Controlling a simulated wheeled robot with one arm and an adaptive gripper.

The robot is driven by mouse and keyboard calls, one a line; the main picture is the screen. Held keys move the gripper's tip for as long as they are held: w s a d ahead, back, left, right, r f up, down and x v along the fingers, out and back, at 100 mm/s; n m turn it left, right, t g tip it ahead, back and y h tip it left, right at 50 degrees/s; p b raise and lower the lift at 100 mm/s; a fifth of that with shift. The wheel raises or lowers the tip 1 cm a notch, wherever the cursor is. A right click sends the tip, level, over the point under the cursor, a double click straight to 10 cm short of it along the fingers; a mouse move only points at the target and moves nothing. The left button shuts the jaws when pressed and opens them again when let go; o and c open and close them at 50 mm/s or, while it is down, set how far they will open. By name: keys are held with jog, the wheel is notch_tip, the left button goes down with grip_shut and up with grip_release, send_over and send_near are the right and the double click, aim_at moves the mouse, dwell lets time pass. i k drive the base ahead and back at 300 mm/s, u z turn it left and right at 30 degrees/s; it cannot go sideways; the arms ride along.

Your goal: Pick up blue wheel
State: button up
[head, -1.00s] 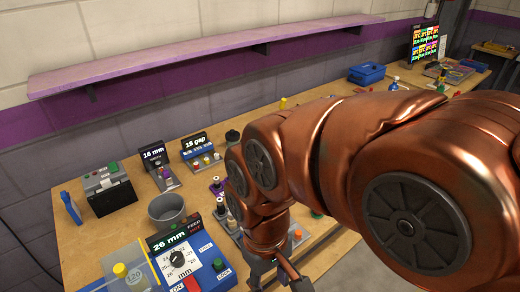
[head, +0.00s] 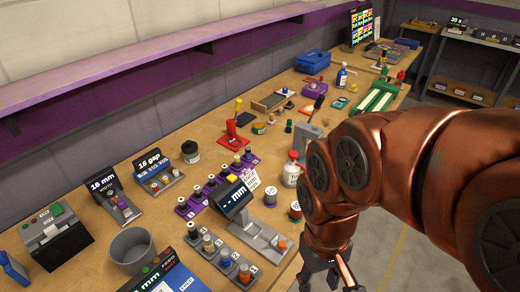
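A small blue round part (head: 225,259), probably the blue wheel, sits on a post of the grey numbered rack (head: 218,271) at the bottom centre of the head view. An orange part (head: 244,274) is beside it on the same rack. My gripper (head: 330,283) hangs at the bottom edge, right of the rack and apart from it, near the bench's front edge. Its fingertips are cut off by the frame, so I cannot tell its opening or whether it holds anything.
A grey gauge with a black display (head: 236,199) stands behind the rack. A purple rack (head: 192,207), white bottle (head: 291,169), red spool (head: 295,211) and grey cup (head: 131,251) are nearby. My arm covers the bench's right front.

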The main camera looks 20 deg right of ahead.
aim_at(248, 157)
jog(key=u, duration=3.05)
jog(key=k, duration=0.8)
jog(key=z, duration=1.7)
jog(key=i, duration=0.5)
jog(key=z, duration=0.05)
